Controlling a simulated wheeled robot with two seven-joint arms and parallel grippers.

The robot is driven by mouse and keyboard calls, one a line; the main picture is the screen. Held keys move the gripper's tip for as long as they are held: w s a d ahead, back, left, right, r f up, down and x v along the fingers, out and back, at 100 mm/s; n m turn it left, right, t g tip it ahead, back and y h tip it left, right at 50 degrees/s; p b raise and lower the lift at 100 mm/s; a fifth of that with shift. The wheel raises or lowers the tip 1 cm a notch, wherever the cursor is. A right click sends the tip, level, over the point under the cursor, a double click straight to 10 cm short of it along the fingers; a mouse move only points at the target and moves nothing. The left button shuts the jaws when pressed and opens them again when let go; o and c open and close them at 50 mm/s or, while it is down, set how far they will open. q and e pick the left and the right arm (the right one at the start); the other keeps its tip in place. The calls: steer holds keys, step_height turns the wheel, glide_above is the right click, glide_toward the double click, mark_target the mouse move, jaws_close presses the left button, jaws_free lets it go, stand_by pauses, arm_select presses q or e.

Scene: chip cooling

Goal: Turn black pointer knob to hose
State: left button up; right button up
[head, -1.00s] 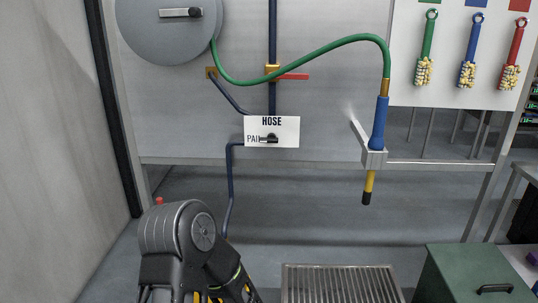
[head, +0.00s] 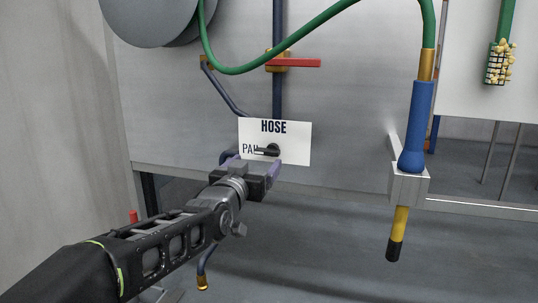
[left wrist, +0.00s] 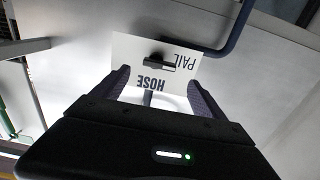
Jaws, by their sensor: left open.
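The black pointer knob (head: 271,150) sits on a white sign plate (head: 300,140) on the grey panel, with HOSE printed above it and PAIL, partly covered, at its left. Its pointer lies level, toward PAIL. In the left wrist view the plate (left wrist: 127,47) is upside down and the knob (left wrist: 174,63) points toward PAIL. My left gripper (head: 250,165) is open in front of the plate's lower part. In the left wrist view its two fingers (left wrist: 158,82) stand apart, with the knob seen just beyond them, apparently untouched. My right gripper is out of view.
A green hose (head: 330,22) loops above the plate to a blue-handled nozzle (head: 415,125) in a grey bracket (head: 410,184) at the right. A red valve lever (head: 298,63) sticks out above the plate. Dark blue pipes (head: 277,95) run nearby.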

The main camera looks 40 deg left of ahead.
mark_target(266, 153)
arm_select(q)
steer(key=x, duration=0.8)
steer(key=shift+f, duration=0.1)
steer(key=shift+c, duration=0.2)
steer(key=c, duration=1.3)
